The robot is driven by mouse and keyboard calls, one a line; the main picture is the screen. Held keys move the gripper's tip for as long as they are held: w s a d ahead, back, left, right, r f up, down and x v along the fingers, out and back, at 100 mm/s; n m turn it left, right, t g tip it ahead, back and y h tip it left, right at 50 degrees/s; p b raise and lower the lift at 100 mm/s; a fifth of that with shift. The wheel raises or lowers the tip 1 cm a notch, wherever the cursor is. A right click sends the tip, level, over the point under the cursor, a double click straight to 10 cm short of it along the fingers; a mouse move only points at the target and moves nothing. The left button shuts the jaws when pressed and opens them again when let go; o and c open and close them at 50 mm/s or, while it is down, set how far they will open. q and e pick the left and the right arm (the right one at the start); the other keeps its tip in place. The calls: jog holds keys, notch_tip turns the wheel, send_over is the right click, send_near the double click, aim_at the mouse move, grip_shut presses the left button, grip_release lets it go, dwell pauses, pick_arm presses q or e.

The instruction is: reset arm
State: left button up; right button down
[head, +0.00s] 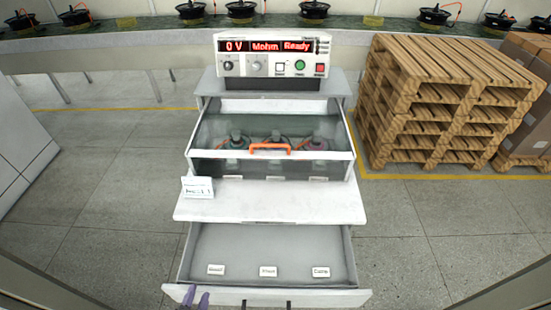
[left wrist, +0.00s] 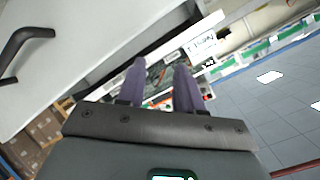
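My left gripper (head: 197,297) shows only as purple fingertips at the bottom of the head view, by the front left of the open lower drawer (head: 240,296). In the left wrist view its two purple fingers (left wrist: 160,82) stand apart with no object held between them. My right gripper is in neither view. The tester (head: 272,60) on top of the cabinet reads 0 V, Mohm, Ready. Below it, a compartment with a clear cover and an orange handle (head: 269,148) holds dark parts. The lower drawer is empty apart from small labels.
A white shelf (head: 270,203) with a label card (head: 197,187) juts out above the lower drawer. Wooden pallets (head: 445,100) and cardboard boxes (head: 527,95) stand at the right. A conveyor with several hub motors (head: 241,10) runs along the back. The floor at left is clear.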

pick_arm(q)
jog(key=s+r+n+g, duration=0.3)
jog(key=s+n+g, duration=0.3)
jog(key=s+g, duration=0.5)
notch_tip(320, 180, up, 38)
jog(key=s+t+p, duration=0.1)
jog(key=p, duration=3.7)
notch_tip(320, 180, down, 76)
jog(key=b, duration=7.5)
jog(key=shift+a+r+n, duration=0.2)
jog(key=shift+a+n, duration=0.1)
jog(key=shift+n, duration=0.1)
jog(key=shift+s+r, duration=0.1)
